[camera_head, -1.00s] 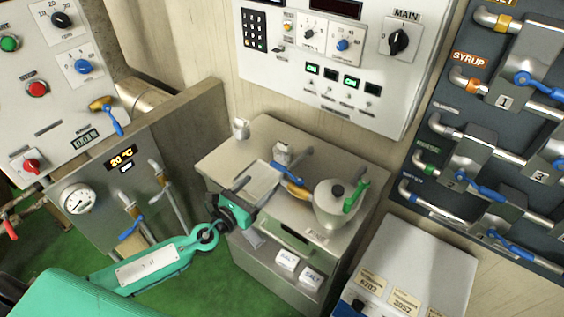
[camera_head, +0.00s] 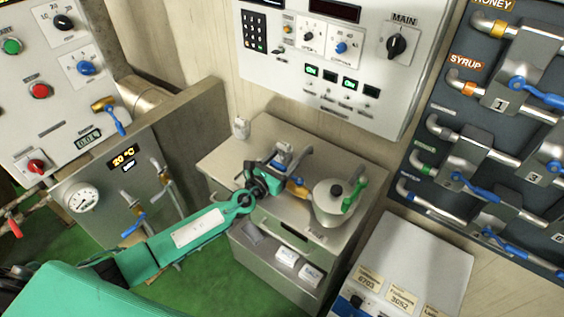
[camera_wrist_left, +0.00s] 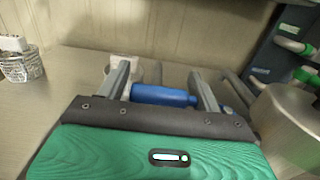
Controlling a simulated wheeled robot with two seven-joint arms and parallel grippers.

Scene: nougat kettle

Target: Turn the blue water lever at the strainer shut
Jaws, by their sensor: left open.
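The blue water lever (camera_wrist_left: 163,95) lies between the two fingers of my left gripper (camera_wrist_left: 163,82) in the left wrist view. The jaws are open around it, with a gap by the left finger; contact is unclear. In the head view my left gripper (camera_head: 278,168) is over the counter, hiding most of the lever. A brass-coloured valve part (camera_head: 298,188) shows just right of the gripper. A round grey vessel (camera_head: 330,208) with a lid, likely the strainer, stands to its right, and its side shows in the wrist view (camera_wrist_left: 283,118). My right gripper is not in view.
A green lever (camera_head: 353,196) stands up at the vessel's right side. A small canister (camera_head: 241,128) stands at the counter's back left. The counter (camera_head: 222,163) is bare at left. A control panel (camera_head: 320,70) hangs behind, and a valve board (camera_head: 480,130) is at right.

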